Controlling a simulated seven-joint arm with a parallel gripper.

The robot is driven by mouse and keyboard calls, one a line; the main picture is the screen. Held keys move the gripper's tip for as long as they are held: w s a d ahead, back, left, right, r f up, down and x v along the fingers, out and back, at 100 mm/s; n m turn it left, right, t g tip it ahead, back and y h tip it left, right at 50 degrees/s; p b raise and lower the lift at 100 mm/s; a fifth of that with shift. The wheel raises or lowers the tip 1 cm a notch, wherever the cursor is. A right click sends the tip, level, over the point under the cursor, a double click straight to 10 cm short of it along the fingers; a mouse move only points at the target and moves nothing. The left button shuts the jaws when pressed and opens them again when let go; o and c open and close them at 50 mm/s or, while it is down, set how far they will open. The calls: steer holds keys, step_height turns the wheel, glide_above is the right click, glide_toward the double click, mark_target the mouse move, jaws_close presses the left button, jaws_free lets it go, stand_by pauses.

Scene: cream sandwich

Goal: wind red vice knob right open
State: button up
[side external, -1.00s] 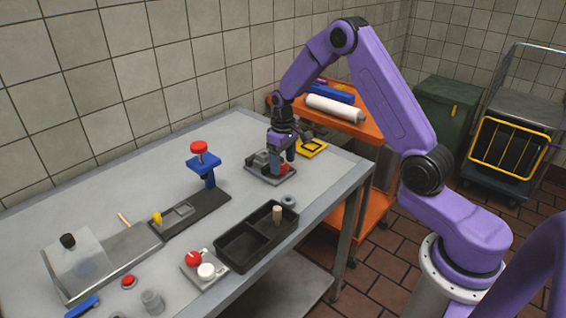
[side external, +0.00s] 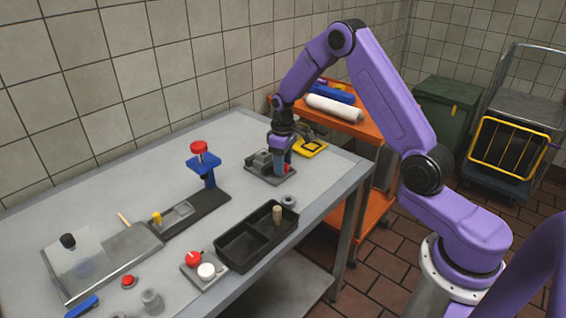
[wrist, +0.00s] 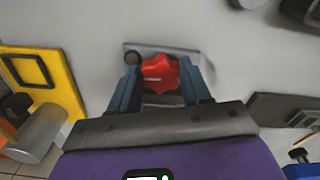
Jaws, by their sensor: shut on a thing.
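The red vice knob (wrist: 160,76) is lobed and has a pale line across its face. It sits between my two blue fingers in the wrist view, and a bit of it (side external: 287,168) shows beside them in the side view. My gripper (wrist: 161,66) is shut on the knob, one finger on each side. In the side view my gripper (side external: 283,168) points down at the grey vice (side external: 261,162) near the right end of the table. How far apart the vice jaws are cannot be told.
A yellow frame (side external: 318,152) lies behind the vice. A grey ring (side external: 289,200) and a black two-part tray (side external: 225,258) are in front. A blue stand with a red top (side external: 199,147) is further left. Bare table lies between the stand and the vice.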

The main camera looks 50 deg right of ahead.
steer(key=shift+n, duration=0.6)
steer(key=o, duration=1.1)
steer(key=shift+c, duration=0.2)
steer(key=shift+r, duration=0.1)
step_height(320, 180, up, 17)
steer(key=shift+r, duration=0.15)
